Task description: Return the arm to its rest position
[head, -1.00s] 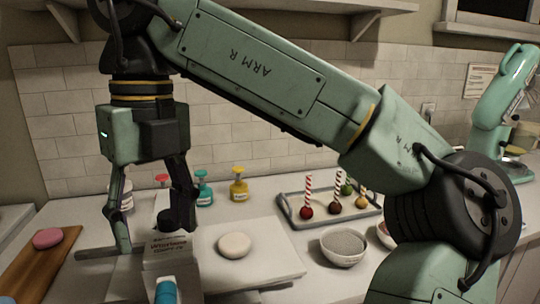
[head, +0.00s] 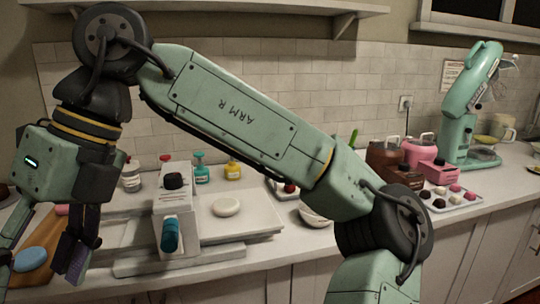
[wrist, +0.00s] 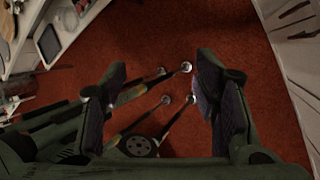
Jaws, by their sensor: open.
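My arm crosses the head view from the lower right to the upper left and bends down at its black elbow-like joint. My gripper (head: 40,258) hangs at the far left, in front of the counter edge and the wooden board (head: 40,276). Its fingers are apart with nothing between them. In the wrist view my gripper (wrist: 158,80) is also open and empty, with red-brown floor beyond the fingertips.
A pale round piece (head: 227,206) lies on a white slab. A blue round piece (head: 30,259) lies on the wooden board, partly near the gripper. Coloured bottles (head: 232,171) stand behind. A mint stand mixer (head: 459,130) is at the right. Red floor (wrist: 200,25) is open below the wrist.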

